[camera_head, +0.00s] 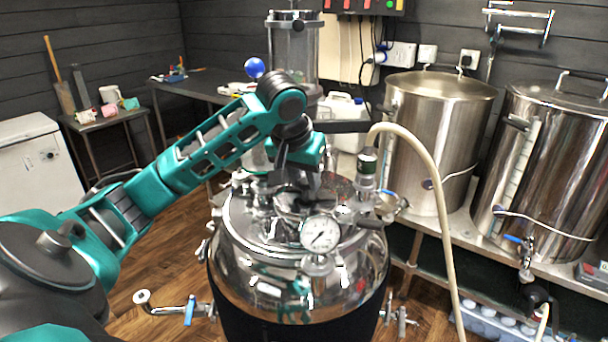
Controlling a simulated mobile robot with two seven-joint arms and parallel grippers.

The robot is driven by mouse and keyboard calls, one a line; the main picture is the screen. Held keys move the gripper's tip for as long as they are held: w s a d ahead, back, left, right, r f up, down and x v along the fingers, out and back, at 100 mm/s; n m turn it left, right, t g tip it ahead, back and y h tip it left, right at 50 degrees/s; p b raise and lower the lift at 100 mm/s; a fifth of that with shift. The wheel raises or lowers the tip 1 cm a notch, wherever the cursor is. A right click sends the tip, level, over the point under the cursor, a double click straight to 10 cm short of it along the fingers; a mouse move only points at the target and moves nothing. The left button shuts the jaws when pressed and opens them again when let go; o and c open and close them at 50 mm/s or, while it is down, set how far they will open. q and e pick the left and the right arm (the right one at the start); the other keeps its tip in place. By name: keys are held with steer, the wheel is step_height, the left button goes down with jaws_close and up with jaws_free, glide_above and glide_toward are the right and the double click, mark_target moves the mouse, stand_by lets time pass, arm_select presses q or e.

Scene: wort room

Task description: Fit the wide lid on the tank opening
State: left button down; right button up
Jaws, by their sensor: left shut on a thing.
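The shiny steel tank (290,262) stands in the middle on a dark base, with a round gauge (320,233) on its front top. My left arm comes in from the left, and its gripper (299,188) points down over the tank's top, behind the gauge. It is shut on what seems to be the wide lid (288,204), a metal piece low over the tank's top. The gripper, gauge and fittings hide much of the lid and the opening. I cannot tell whether the lid is seated or just above the opening. My right gripper is not in view.
A pale hose (437,190) arches down right of the tank. Valves with blue handles (189,310) stick out low at the left. Two large steel kettles (440,130) stand on a bench at the right. A glass cylinder (294,50) rises behind. Wooden floor (160,265) is clear at the left.

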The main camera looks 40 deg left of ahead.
arm_select(q)
steer(key=shift+f, duration=0.15)
steer(key=c, duration=1.1)
jaws_free()
steer(key=shift+v, duration=1.25)
steer(key=v, duration=0.8)
steer(key=shift+s+r, duration=0.1)
steer(key=shift+r, duration=0.1)
steer(key=shift+d, duration=0.1)
